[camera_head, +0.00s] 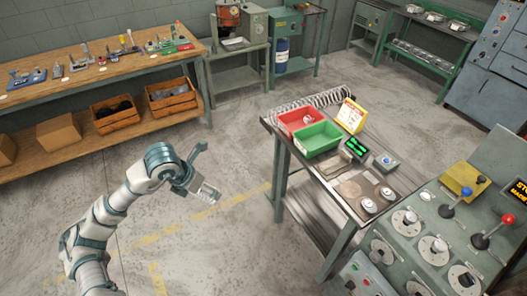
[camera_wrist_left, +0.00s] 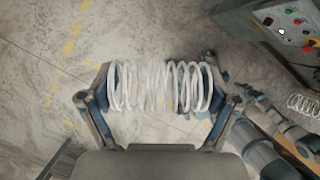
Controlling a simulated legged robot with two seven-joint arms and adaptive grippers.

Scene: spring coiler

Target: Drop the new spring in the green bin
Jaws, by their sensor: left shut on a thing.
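My left gripper (camera_head: 203,190) is shut on a pale wire spring, held in the air over the floor, left of the work table. In the left wrist view the spring (camera_wrist_left: 160,86) lies crosswise between the two fingers. The green bin (camera_head: 318,140) sits on the table to the right of the gripper, well apart from it; its inside looks empty. Another arm shows at the right of the left wrist view; its gripper is too unclear to read.
A red bin (camera_head: 302,120) with something pale in it adjoins the green bin. A long coil (camera_head: 318,100) and a yellow sign (camera_head: 351,115) stand behind. A control panel (camera_head: 435,245) with levers stands at right. Open floor lies between gripper and table.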

